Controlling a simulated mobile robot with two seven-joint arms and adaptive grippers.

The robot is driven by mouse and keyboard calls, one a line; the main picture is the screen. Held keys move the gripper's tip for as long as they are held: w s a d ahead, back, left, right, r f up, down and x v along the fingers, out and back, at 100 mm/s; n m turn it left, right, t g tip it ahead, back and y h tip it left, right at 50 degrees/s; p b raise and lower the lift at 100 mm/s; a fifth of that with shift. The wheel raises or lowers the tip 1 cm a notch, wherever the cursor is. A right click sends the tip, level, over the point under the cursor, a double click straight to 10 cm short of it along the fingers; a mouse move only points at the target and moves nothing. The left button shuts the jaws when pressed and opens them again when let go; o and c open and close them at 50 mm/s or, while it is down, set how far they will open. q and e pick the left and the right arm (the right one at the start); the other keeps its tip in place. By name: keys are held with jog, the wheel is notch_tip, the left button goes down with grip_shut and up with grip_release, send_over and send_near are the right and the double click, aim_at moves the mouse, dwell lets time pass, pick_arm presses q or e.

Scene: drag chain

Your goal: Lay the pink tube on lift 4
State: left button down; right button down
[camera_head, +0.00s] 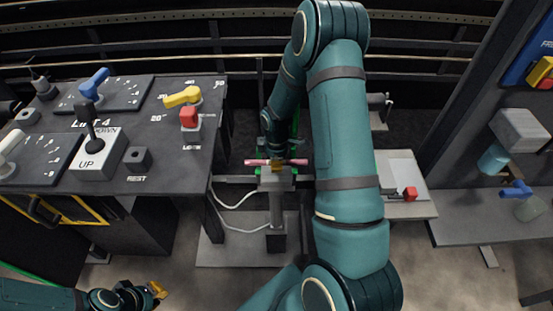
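A thin pink tube (257,162) lies crosswise at the top of a grey lift stand (276,207), near the middle of the head view. Small green parts show just below its two sides. My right gripper (277,163) reaches down from above at the tube's middle, with its yellow fingertips over it. The fingers are too small to tell whether they grip, and whether the tube rests on the lift is unclear. My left gripper (157,290) is at the lower left, far from the tube, with yellow fingertips slightly apart and nothing between them.
A dark control desk (175,155) on the left carries a "Lift 4" lever box (97,154) marked UP and DOWN, and coloured levers. A grey bench (480,217) with a grey and blue device stands at the right. White cables run beside the lift.

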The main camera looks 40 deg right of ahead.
jog(key=shift+f, duration=0.3)
jog(key=c, duration=0.9)
grip_release()
notch_tip(320, 180, up, 12)
jog(key=shift+r, duration=0.1)
